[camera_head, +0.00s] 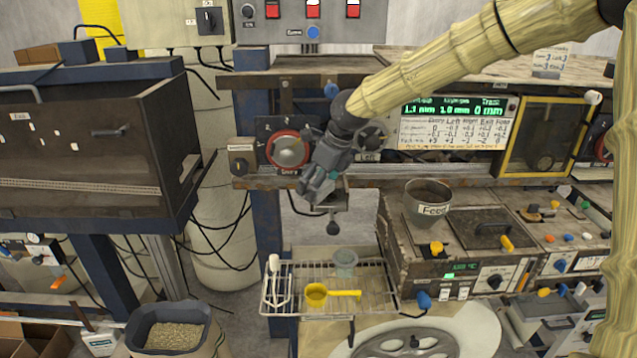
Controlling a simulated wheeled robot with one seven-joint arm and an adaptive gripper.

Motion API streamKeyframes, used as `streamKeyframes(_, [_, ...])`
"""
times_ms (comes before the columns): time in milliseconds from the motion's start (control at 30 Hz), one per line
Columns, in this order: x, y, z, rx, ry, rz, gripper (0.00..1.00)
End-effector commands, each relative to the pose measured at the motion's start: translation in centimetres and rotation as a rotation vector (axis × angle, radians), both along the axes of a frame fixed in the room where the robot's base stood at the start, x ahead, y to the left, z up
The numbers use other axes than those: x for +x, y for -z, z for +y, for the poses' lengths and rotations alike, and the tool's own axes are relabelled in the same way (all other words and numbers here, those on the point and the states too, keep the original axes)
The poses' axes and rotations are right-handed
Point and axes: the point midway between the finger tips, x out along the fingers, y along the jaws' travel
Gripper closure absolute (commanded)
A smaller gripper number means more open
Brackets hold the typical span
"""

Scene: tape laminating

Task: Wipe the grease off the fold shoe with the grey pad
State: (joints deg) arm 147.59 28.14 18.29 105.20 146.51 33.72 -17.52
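My gripper (312,190), dark grey, points down and left at the front of the machine, just right of a round red-rimmed dial with a grey knob (289,152). Its fingers are small and overlap the machine parts behind them, so I cannot tell whether they are open or shut, or hold anything. A greyish metal part (335,197) shows below and right of the fingers; I cannot tell whether it is the fold shoe. I cannot make out the grey pad or any grease for certain.
A wire rack (378,293) below holds a yellow scoop (318,295), a grey-green cup (345,259) and white tongs (274,281). A Feed hopper (427,203) stands right. A pellet sack (168,312) stands lower left.

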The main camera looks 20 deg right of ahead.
Motion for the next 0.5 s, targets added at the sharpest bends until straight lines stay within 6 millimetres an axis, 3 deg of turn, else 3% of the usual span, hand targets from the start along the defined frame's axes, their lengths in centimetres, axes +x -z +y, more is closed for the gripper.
streamKeyframes(500, [-0.01, 0.84, -0.01, 0.0, -0.001, 0.0, 0.45])
